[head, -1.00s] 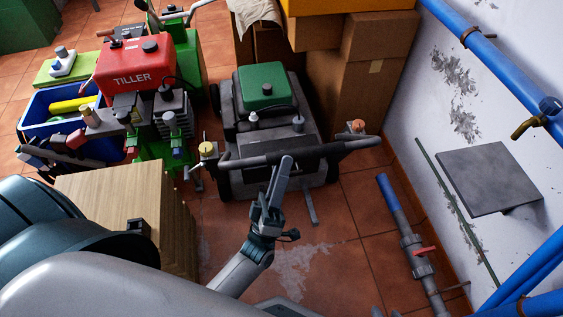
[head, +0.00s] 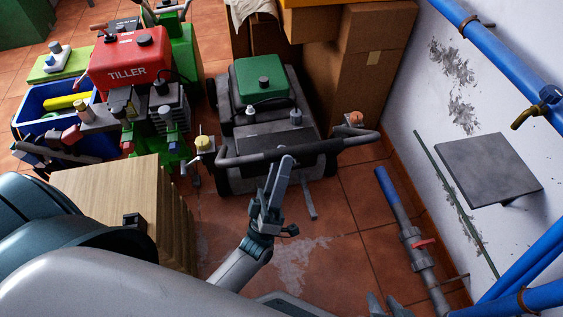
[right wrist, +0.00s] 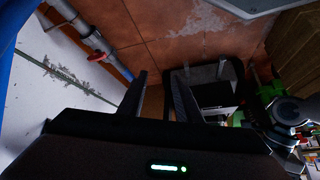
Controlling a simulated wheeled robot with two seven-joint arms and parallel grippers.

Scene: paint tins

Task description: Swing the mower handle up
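The mower has a dark grey deck (head: 255,137) and a green engine cover (head: 263,79). It stands on the tiles at the middle of the head view. Its grey-and-black handle (head: 347,142) runs low across the near end of the deck. My left gripper (head: 283,160) points up at the handle's middle, its tips overlapping the bar's lower edge. Its fingers look close together; I cannot tell whether they touch or grip the bar. My right gripper (head: 386,303) shows only its tips at the bottom edge. In the right wrist view its fingers (right wrist: 160,88) are apart with nothing between them.
A red tiller (head: 130,60) and a blue crate (head: 38,101) stand left. A wooden block (head: 100,188) is near left. Cardboard boxes (head: 352,70) stand behind the mower. A valved pipe (head: 405,225) lies at right, along the wall.

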